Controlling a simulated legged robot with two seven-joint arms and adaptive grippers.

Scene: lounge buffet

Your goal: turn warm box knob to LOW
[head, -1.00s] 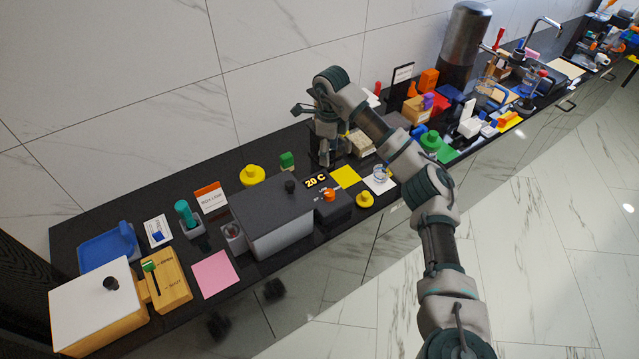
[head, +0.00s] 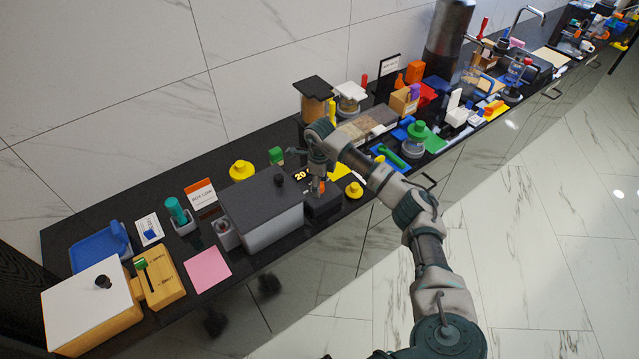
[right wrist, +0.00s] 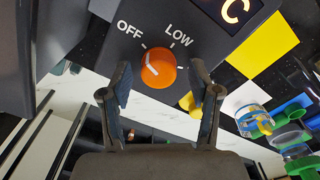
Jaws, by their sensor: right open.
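The warm box (head: 275,236) stands on the black counter, with a dark lid and a dark control block (head: 323,207) at its right end. An orange knob (right wrist: 158,68) sits on that block between printed OFF and LOW labels. Its white line appears to lie toward the OFF side. The knob also shows in the head view (head: 321,187), partly hidden by my gripper. My right gripper (right wrist: 160,78) is open, its fingers to either side of the knob and apart from it. A lit display (right wrist: 232,10) is partly in view; in the head view its digits are partly covered. My left gripper is not in view.
A yellow knobbed lid (head: 354,190) lies just right of the control block. A yellow and white mat (right wrist: 262,45) and a glass jar (right wrist: 252,119) are close by. A green-lidded jar (head: 414,140) stands further right. A pink sheet (head: 208,270) lies left of the box.

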